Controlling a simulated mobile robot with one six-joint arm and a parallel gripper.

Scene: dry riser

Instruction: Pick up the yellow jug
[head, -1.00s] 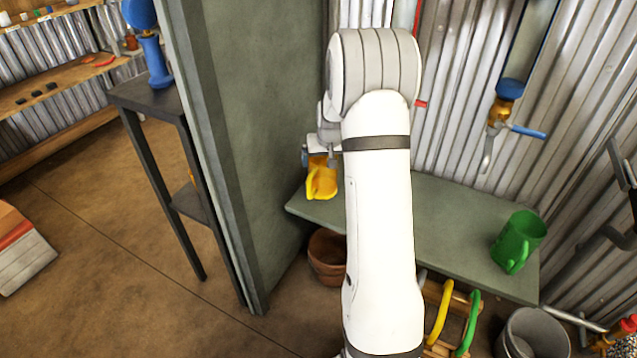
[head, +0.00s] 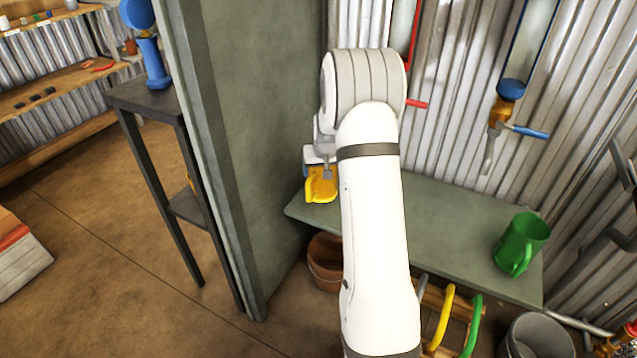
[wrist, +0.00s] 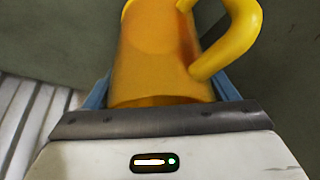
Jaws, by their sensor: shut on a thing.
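The yellow jug (head: 321,186) is at the left end of the green-grey bench (head: 440,215), close to the partition wall; my arm hides part of it. In the wrist view the jug (wrist: 155,60) fills the space between the blue fingers, with its curved handle at the upper right. My gripper (wrist: 160,92) is shut on the jug's body, one finger on each side. In the head view my gripper (head: 318,168) is mostly hidden. I cannot tell whether the jug's base touches the bench.
A green jug (head: 520,244) stands at the bench's right end. A tap with a blue handle (head: 528,131) hangs on the corrugated wall above. The partition wall (head: 250,130) is close on the left. A brown pot (head: 326,262) and a grey bucket (head: 537,338) are below.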

